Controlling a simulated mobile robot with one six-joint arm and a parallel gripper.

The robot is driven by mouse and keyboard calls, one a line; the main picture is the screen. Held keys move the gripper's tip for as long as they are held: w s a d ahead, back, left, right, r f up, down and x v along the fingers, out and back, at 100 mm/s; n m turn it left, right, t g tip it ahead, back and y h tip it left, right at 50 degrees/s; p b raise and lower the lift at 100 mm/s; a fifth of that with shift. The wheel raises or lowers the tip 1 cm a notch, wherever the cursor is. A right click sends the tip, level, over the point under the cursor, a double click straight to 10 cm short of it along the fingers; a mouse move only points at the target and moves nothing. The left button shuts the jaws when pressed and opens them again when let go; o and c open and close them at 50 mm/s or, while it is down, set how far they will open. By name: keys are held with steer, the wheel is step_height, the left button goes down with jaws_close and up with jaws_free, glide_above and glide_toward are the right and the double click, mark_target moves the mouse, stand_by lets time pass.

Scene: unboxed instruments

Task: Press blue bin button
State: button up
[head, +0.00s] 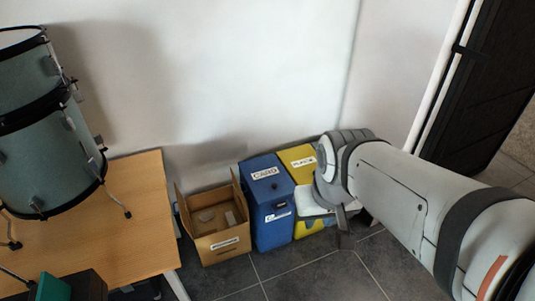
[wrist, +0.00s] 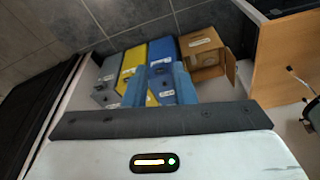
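The blue bin (head: 272,226) stands on the floor against the wall, with a white CARD label on its lid and a second label on its front. A small dark spot (head: 275,186) on its lid may be the button. The blue bin (wrist: 162,51) also shows in the wrist view, beyond my gripper. My gripper (head: 344,228) is to the right of the blue bin in the head view, apart from it and partly hidden by my own arm. In the wrist view, the two bluish fingers of my gripper (wrist: 158,74) stand apart with nothing held between them.
A yellow bin (head: 299,157) stands right of the blue bin, partly behind my arm. A grey bin (wrist: 104,92) stands beyond it. An open cardboard box (head: 218,243) is left of the blue bin. A wooden table (head: 130,235) with drums stands at left. The tiled floor in front is clear.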

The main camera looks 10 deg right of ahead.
jaws_close()
stand_by(1.4)
